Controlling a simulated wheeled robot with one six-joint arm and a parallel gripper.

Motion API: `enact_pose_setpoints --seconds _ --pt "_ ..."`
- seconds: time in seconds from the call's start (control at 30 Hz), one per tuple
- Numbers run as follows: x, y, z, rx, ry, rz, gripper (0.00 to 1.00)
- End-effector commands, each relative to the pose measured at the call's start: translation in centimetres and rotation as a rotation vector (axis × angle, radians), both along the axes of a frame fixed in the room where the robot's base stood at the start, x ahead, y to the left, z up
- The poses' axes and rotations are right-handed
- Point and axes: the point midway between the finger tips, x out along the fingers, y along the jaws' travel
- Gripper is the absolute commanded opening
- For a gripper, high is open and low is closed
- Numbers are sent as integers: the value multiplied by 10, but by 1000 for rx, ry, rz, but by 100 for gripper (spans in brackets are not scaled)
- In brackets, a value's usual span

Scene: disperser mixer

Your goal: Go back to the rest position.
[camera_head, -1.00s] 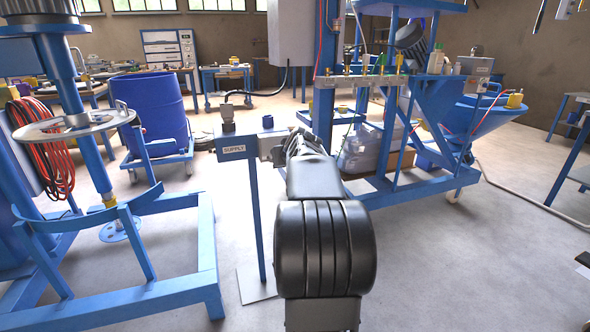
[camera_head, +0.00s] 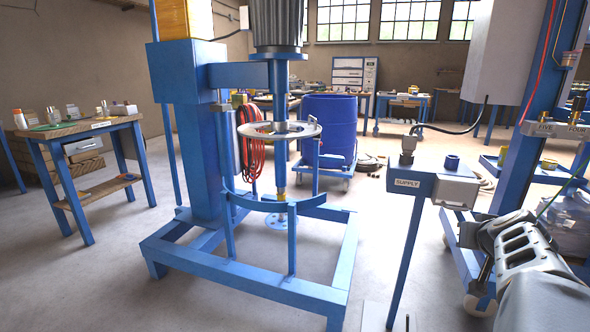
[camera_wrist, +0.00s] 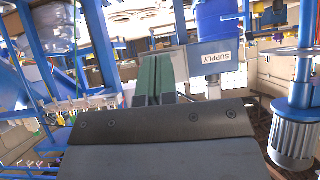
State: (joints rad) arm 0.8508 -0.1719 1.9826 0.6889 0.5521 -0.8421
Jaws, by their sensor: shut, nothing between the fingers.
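My gripper shows in the wrist view (camera_wrist: 158,78), its two dark green fingers pressed together with nothing between them. In the head view my arm fills the lower right corner, and the fingertips cannot be made out there. The disperser mixer (camera_head: 205,150) stands left of centre in the head view, with its blue frame, a dark motor on top and a ring around its shaft. The blue supply stand (camera_head: 406,230) with its "SUPPLY" label is between the mixer and my arm. In the wrist view the label (camera_wrist: 219,58) appears upside down beyond the fingers.
A wooden-topped workbench (camera_head: 80,128) with small items stands at the left. A blue drum (camera_head: 328,130) on a wheeled base is behind the mixer. A blue post (camera_head: 527,110) with labelled valves stands at the right. Floor at lower left is clear.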

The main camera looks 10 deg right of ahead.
Motion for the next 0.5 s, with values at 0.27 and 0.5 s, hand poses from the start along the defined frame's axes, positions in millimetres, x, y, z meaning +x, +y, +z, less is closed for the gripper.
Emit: enact_pose_setpoints --seconds 0.27,0.5 --pt "12 105 81 101 124 175 0" --pt "-10 202 141 165 301 320 0"
